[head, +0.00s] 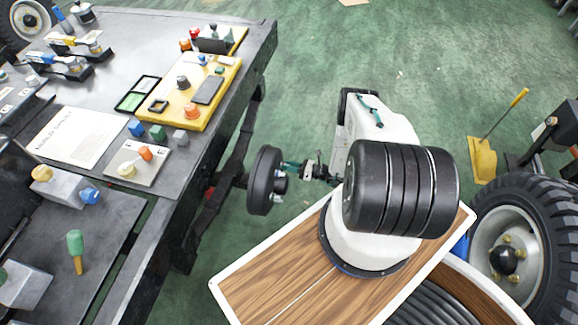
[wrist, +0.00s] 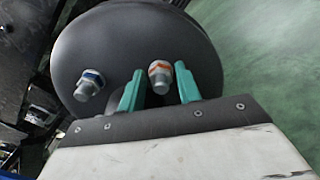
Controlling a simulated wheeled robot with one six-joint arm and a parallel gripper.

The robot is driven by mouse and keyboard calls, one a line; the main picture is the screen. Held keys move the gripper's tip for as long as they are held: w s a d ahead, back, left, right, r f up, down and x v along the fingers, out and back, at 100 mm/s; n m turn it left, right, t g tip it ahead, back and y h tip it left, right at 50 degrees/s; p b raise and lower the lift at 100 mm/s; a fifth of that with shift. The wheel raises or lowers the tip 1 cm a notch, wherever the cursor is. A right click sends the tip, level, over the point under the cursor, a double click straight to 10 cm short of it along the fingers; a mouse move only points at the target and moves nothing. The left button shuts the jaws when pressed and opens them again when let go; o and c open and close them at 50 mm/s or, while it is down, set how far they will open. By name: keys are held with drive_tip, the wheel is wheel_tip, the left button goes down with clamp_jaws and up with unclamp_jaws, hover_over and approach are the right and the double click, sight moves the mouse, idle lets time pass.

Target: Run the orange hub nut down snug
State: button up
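A dark round hub disc (head: 262,182) stands upright beyond the bench edge, and its face fills the upper wrist view (wrist: 120,40). Two silver nuts show on that face. The orange-marked hub nut (wrist: 160,77) is on the right and a blue-marked nut (wrist: 89,86) is on the left. My gripper (wrist: 160,72) has its two teal fingers on either side of the orange nut, with narrow gaps visible, so it looks open around it. In the head view my gripper (head: 296,168) is close to the hub face; the nuts are too small there to tell apart.
A dark workbench (head: 255,32) runs along the left. It carries a yellow board (head: 228,84) with small parts, a paper sheet (head: 78,135) and a green-handled tool (head: 75,250). A large tyre (head: 535,215) is at the right. Green floor lies open behind my arm.

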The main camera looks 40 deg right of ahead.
drive_tip(key=v, duration=0.7)
drive_tip(key=shift+s+d, duration=0.2)
drive_tip(key=shift+s, duration=0.15)
drive_tip(key=s+a+n+g+y, duration=0.2)
drive_tip(key=s+a+n, duration=0.1)
drive_tip(key=s+a, duration=0.1)
drive_tip(key=a+r+n+g+h, duration=0.2)
drive_tip(key=r+n+g, duration=0.7)
drive_tip(key=r, duration=1.4)
drive_tip(key=a+r+n+g+h, duration=0.15)
drive_tip(key=r+n+g, duration=0.8)
drive_tip(key=r, duration=1.35)
drive_tip(key=s+a+r+n+t+h, duration=0.2)
drive_tip(key=s+a+r+n+h, duration=0.1)
drive_tip(key=r, duration=0.5)
drive_tip(key=s+a+r+n+t+h, duration=0.3)
drive_tip(key=s+a+r+n, duration=0.2)
drive_tip(key=s+r, duration=0.3)
drive_tip(key=s+a+r+n+t+h, duration=0.2)
drive_tip(key=s+a+r+n, duration=0.3)
drive_tip(key=r, duration=0.5)
drive_tip(key=shift+s+a+t+h, duration=0.35)
drive_tip(key=shift+s+a+h, duration=0.1)
drive_tip(key=shift+a+h, duration=0.25)
